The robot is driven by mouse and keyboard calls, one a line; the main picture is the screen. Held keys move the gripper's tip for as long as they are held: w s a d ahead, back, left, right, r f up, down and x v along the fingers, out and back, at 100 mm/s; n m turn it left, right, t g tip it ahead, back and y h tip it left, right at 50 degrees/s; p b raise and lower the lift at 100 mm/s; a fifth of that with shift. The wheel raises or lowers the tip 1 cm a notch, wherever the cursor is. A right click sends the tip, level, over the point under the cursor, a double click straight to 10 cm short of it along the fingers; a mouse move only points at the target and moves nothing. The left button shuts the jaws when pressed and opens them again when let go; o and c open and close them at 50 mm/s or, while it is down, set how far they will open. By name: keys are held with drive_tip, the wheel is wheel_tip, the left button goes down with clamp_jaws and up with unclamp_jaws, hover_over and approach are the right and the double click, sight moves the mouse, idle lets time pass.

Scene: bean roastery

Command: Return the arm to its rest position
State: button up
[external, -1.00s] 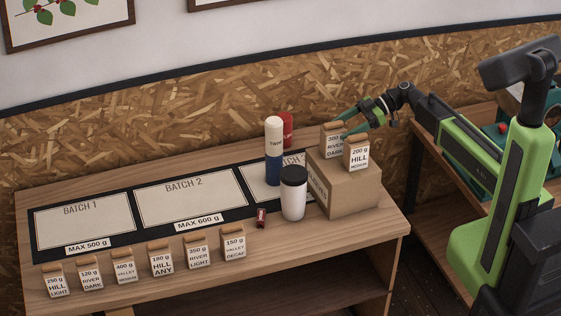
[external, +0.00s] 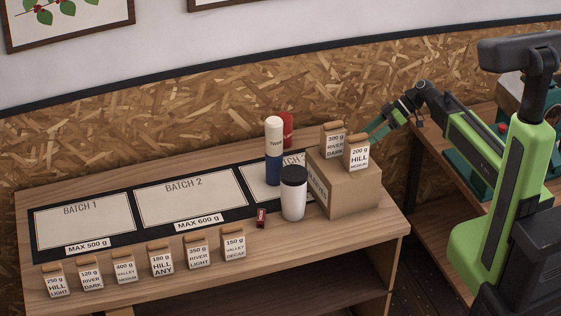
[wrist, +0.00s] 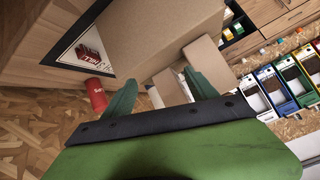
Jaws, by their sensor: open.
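My arm reaches leftward over the right end of the wooden table in the external view. The bags are the 300 g River Dark bag (external: 334,140) and the 200 g Hill Medium bag (external: 357,153), both upright. In the wrist view, my gripper's green fingers (wrist: 160,92) are spread, with the box (wrist: 150,38) and part of a bag (wrist: 208,62) beyond them.
A blue-and-white cylinder (external: 274,150), a red canister (external: 287,128) and a white cup with a black lid (external: 293,195) stand left of the box. Several labelled bags line the table front. Another shelf unit (external: 470,128) stands at right.

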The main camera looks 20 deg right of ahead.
drive_tip(key=s+d+f+m+h, duration=0.2)
drive_tip(key=d+f+m+h, duration=0.1)
drive_tip(key=d, duration=0.4)
drive_tip(key=s+d+f+m+h, duration=0.3)
drive_tip(key=d+m+h, duration=0.1)
drive_tip(key=d+m, duration=0.2)
drive_tip(key=s+d+f+m+h, duration=0.2)
drive_tip(key=d+m+h, duration=0.1)
drive_tip(key=d, duration=0.5)
drive_tip(key=shift+s+f+m+h+p, duration=0.2)
drive_tip(key=shift+f+m+h+p, duration=0.15)
drive_tip(key=shift+m, duration=0.55)
drive_tip(key=shift+d, duration=0.1)
